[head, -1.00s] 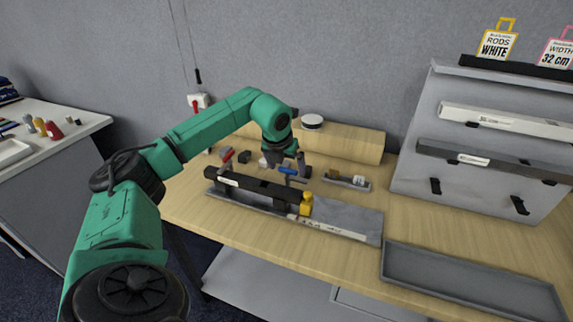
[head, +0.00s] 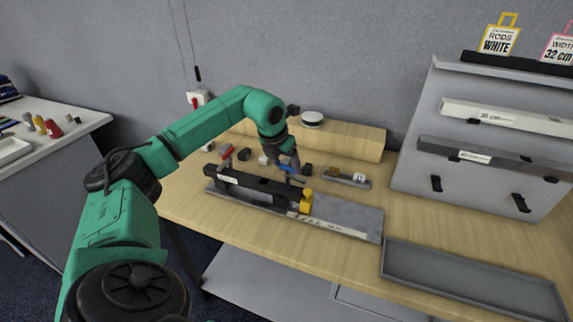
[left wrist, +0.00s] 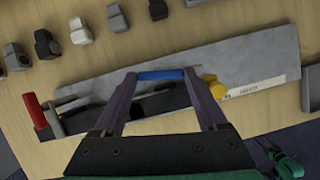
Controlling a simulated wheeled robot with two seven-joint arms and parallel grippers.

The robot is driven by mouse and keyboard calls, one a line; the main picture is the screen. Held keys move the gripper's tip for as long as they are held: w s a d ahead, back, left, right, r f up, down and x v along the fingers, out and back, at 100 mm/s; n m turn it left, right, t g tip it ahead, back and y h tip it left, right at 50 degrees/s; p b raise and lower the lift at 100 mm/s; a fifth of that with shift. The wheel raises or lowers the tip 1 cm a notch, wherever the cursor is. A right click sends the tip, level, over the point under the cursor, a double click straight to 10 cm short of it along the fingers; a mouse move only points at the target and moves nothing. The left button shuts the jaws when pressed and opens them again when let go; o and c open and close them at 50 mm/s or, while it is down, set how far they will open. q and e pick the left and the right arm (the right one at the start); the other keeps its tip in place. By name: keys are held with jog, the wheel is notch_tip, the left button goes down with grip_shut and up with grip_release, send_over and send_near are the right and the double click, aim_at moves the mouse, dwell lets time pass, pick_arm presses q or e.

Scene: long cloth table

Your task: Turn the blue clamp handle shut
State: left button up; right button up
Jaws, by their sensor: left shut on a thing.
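The blue clamp handle (head: 287,168) is at the black bar (head: 255,184) on the grey base plate (head: 350,222). In the left wrist view the blue handle (left wrist: 160,75) lies crosswise between the two fingertips. My left gripper (head: 290,171) is shut on it, tilted over the bar. The gripper also shows in the left wrist view (left wrist: 160,78), where its fingers hide part of the bar. The clamp's lower part is hidden, and the handle's exact angle is hard to tell. My right gripper is not in view.
A red handle (head: 227,153) stands at the bar's left end and a yellow knob (head: 306,201) at its right. Several small blocks lie behind the bar. A small grey tray (head: 345,179) is to the right. An empty grey tray (head: 470,285) lies front right.

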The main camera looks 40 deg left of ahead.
pick_arm(q)
jog(key=m, duration=0.1)
jog(key=m+h, duration=0.1)
jog(key=shift+a+r+m, duration=0.1)
jog(key=shift+a+m, duration=0.1)
jog(key=shift+m, duration=0.1)
jog(key=m+h+p, duration=0.1)
jog(key=m, duration=0.2)
jog(key=shift+w+a+r+m, duration=0.1)
jog(key=shift+m, duration=0.2)
jog(key=m+h+p, duration=0.1)
jog(key=m, duration=0.1)
jog(key=m+g+h+p, duration=0.1)
jog(key=m+p, duration=0.1)
jog(key=m, duration=0.1)
jog(key=shift+w+a, duration=0.2)
jog(key=shift+w+a+m+g+h+p, duration=0.15)
jog(key=shift+m+g, duration=0.3)
jog(key=shift+m, duration=0.65)
jog(key=shift+s+d+m+g+h+p, duration=0.2)
jog(key=shift+m+g, duration=0.25)
jog(key=shift+m, duration=0.65)
jog(key=o, duration=1.3)
jog(key=shift+a, duration=0.2)
